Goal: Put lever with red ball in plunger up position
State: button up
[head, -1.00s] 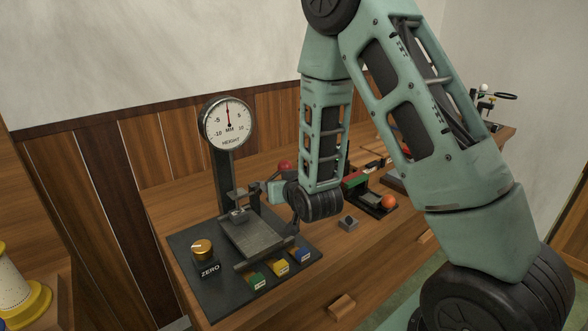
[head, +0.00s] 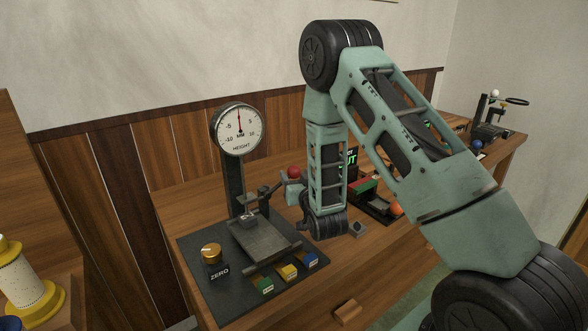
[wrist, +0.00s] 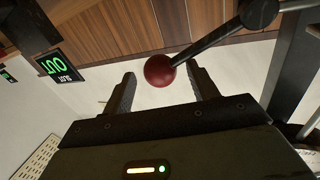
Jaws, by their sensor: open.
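The red ball (wrist: 159,70) is at the end of a dark lever rod (wrist: 210,42) that slants up and right in the wrist view. The ball sits between the two fingertips of my gripper (wrist: 163,75), which is open with a gap on each side. The ball also shows in the head view (head: 294,172), beside my wrist. The height gauge (head: 239,128) stands on a dark base with a flat plate (head: 262,242). My arm partly hides the lever in the head view, so I cannot tell the plunger's position.
A gold ZERO knob (head: 211,253) and green, yellow and blue blocks (head: 288,272) lie on the gauge's base. A lit sign (wrist: 62,65) stands to one side.

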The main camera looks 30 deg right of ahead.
jog(key=shift+p+x, duration=0.3)
jog(key=shift+x, duration=1.2)
